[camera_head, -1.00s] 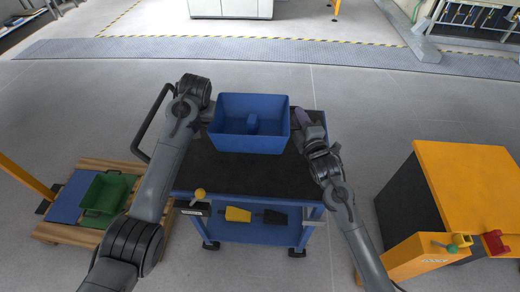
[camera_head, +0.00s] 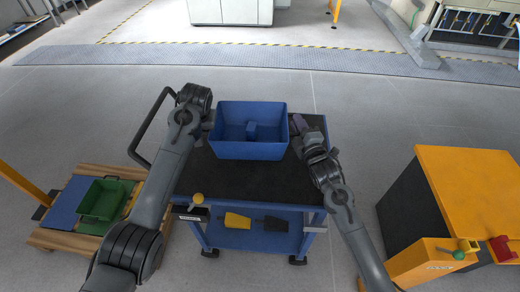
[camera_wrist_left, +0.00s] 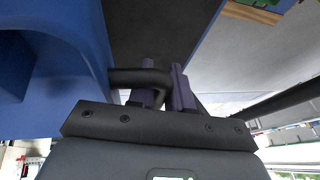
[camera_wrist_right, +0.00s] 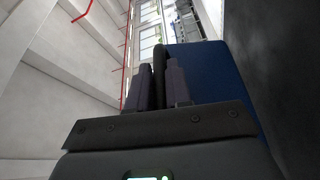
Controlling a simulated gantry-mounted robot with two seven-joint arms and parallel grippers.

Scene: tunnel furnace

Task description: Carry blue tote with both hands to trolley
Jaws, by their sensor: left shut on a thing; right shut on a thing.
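The blue tote (camera_head: 250,151) is upright over the black top (camera_head: 255,181) of the blue trolley (camera_head: 262,238), towards its far side. I cannot tell whether the tote touches the top. A blue block-like shape shows inside it. My left gripper (camera_head: 207,121) is at the tote's left side; in the left wrist view its fingers (camera_wrist_left: 160,85) are shut on a black handle (camera_wrist_left: 138,77) beside the blue wall. My right gripper (camera_head: 298,124) is at the right side; in the right wrist view its fingers (camera_wrist_right: 158,86) are shut on a dark handle beside the blue wall (camera_wrist_right: 207,68).
A green bin (camera_head: 103,200) stands on a wooden pallet (camera_head: 50,239) at the left. An orange-topped cabinet (camera_head: 465,190) stands at the right. The trolley's push handle (camera_head: 140,140) is at its left. Tools lie on the lower shelf. The grey floor beyond is clear.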

